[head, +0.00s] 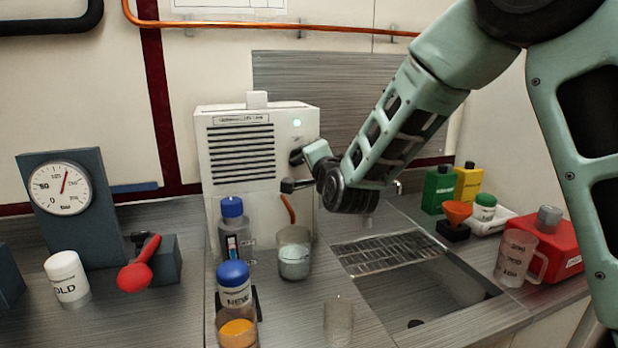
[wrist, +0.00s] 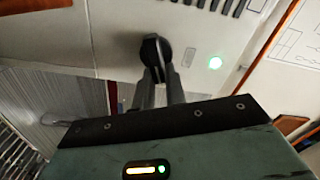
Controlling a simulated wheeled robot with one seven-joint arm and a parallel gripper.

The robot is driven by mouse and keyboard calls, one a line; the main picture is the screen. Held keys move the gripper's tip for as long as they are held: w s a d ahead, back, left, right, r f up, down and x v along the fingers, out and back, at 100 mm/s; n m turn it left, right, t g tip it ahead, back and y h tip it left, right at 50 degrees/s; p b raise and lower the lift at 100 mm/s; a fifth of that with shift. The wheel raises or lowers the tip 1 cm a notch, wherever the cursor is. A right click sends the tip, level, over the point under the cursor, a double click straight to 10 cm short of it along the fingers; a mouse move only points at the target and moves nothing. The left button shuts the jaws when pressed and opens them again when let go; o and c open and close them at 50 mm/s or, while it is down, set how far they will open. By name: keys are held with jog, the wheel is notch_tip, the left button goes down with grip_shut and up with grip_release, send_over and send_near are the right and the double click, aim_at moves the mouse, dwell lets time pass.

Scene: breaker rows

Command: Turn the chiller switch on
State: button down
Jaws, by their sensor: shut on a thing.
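The knob's exact angle is hard to tell.
A beaker (head: 294,258) and blue-capped bottles (head: 233,228) stand before the chiller. A sink (head: 425,290) lies below my arm. A gauge (head: 60,188) stands left; green and yellow bottles (head: 467,183) and a red container (head: 553,255) stand right.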

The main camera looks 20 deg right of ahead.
jog(key=m+b, duration=0.2)
jog(key=b, duration=0.1)
jog(key=f+m+b, duration=0.1)
jog(key=m+b, duration=0.1)
jog(key=b, duration=0.1)
jog(key=shift+d+m, duration=0.1)
jog(key=shift+m, duration=0.2)
jog(key=c, duration=1.4)
grip_release()
jog(key=shift+r, duration=0.1)
jog(key=s+b, duration=0.2)
jog(key=s, duration=1.5)
jog(key=shift+s, duration=0.2)
